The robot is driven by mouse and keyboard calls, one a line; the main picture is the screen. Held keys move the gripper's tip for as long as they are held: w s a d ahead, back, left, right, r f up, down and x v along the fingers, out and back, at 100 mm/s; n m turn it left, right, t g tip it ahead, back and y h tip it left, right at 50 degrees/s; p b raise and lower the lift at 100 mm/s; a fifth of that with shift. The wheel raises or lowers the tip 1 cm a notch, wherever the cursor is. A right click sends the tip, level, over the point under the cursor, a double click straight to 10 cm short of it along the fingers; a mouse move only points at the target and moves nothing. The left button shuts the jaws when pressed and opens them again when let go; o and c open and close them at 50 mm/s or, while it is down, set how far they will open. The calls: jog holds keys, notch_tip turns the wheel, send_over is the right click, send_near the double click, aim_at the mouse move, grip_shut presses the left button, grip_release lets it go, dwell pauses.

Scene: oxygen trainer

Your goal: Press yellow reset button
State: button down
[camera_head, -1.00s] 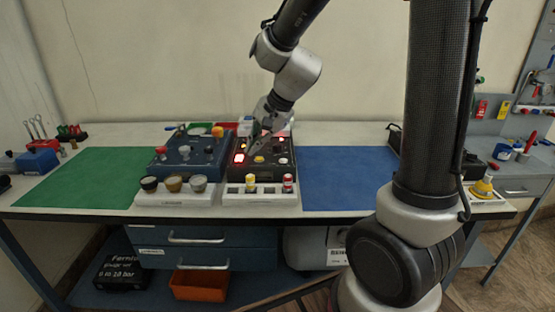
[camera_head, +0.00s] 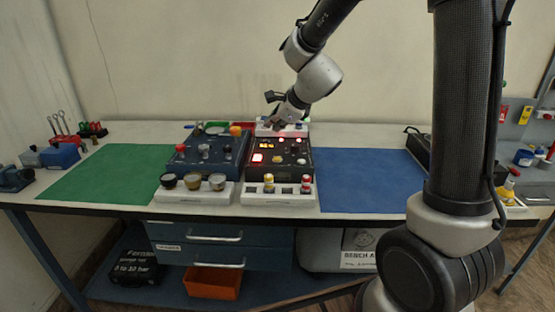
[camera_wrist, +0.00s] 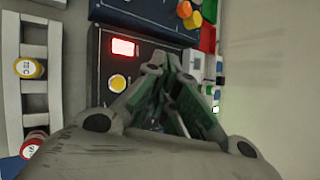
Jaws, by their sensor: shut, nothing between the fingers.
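The yellow reset button (camera_head: 277,159) is a small round cap on the dark control box (camera_head: 307,160). In the wrist view the yellow button (camera_wrist: 118,82) sits left of my fingers, below a lit red rectangle (camera_wrist: 123,47). My gripper (camera_head: 275,122) is over the back part of the box, behind the yellow button and apart from it. In the wrist view my gripper (camera_wrist: 163,65) has its fingers brought together with nothing between them, covering part of the panel. I cannot tell how high the fingertips are above the box.
A blue box with knobs (camera_head: 215,150) stands to the left. White holders with gauges (camera_head: 195,194) and small coloured parts (camera_head: 280,198) lie in front. A blue mat (camera_head: 365,180) to the right and a green mat (camera_head: 105,172) to the left are bare.

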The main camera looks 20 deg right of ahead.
aim_at(275, 159)
jog(key=shift+f, duration=3.95)
jog(key=shift+f, duration=0.15)
jog(key=shift+f, duration=0.25)
jog(key=shift+f, duration=0.4)
jog(key=shift+r, duration=0.8)
jog(key=shift+r, duration=0.1)
jog(key=shift+r, duration=2.45)
